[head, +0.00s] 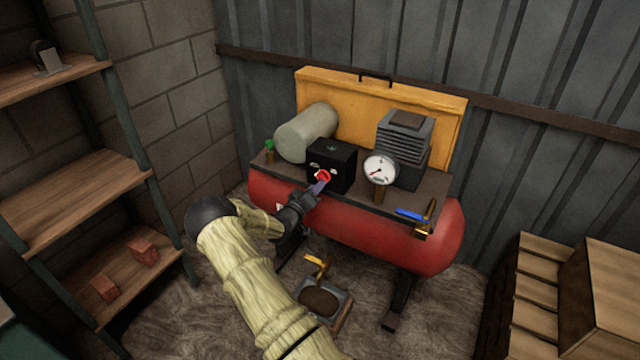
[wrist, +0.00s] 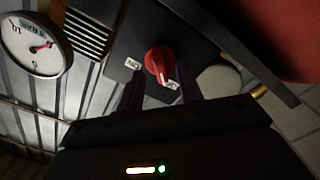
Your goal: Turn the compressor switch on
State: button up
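The compressor (head: 345,222) has a red tank with a dark top plate, standing against the corrugated wall. A black switch box (head: 340,160) sits on the plate, with a red rotary knob (head: 323,176) on its front. In the wrist view the red knob (wrist: 159,62) is in the upper middle, with a white label on its left and another partly hidden at its lower right. My gripper (head: 318,186) is at the front of the box; in the wrist view its two dark fingers (wrist: 158,90) are apart, one on each side of the knob. I cannot tell whether they touch it.
A pressure gauge (head: 380,169) stands just right of the box. A blue-handled valve (head: 412,215) is at the plate's right end. A grey cylinder (head: 306,133) is behind left. Wooden shelves (head: 75,200) stand left, crates (head: 560,300) right.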

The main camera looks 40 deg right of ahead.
jog(key=x, duration=0.3)
jog(key=shift+w+d, duration=0.15)
jog(key=shift+c, duration=0.5)
jog(key=shift+d, duration=0.1)
grip_shut()
